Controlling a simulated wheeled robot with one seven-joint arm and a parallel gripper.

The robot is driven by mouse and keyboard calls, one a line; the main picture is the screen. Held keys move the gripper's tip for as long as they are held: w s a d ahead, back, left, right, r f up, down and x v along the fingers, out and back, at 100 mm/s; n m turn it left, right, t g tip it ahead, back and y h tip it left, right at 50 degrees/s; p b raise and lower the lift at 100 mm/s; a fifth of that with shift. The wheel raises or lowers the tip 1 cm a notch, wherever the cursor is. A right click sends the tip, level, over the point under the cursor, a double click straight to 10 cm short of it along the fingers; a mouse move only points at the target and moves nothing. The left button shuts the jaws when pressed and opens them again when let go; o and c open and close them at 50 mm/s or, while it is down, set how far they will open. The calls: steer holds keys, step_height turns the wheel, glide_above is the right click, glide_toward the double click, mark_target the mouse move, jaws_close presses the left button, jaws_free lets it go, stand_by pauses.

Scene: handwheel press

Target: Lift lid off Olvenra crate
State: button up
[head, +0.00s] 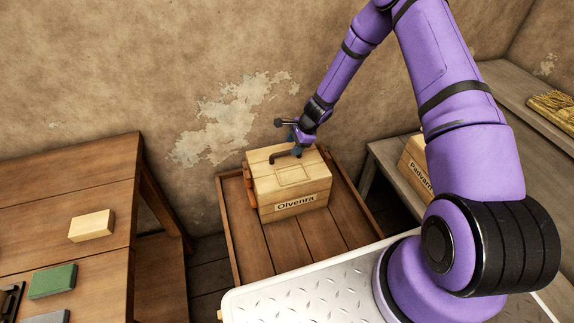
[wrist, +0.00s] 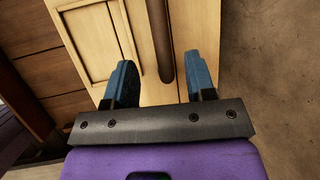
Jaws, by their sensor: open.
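The Olvenra crate (head: 293,203) is a pale wooden box with its name on the front, standing on a low brown wooden table. Its lid (head: 264,172) lies on top and has a dark bar handle (head: 287,155). My gripper (head: 288,133) is over the far part of the lid. In the wrist view my gripper (wrist: 160,70) is open, with a blue finger on each side of the handle (wrist: 163,35). The handle's near end reaches between the fingers, apart from both. I cannot tell how deep the fingers sit around it.
The low table (head: 258,250) has bare boards in front of the crate. Another labelled crate (head: 414,165) stands at the right, partly behind my arm. A left table (head: 60,205) bears a pale block (head: 91,225) and a green block (head: 52,281). The wall is close behind.

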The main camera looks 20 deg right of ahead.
mark_target(288, 151)
steer(key=shift+x, duration=2.9)
steer(key=shift+w, duration=0.1)
jaws_close()
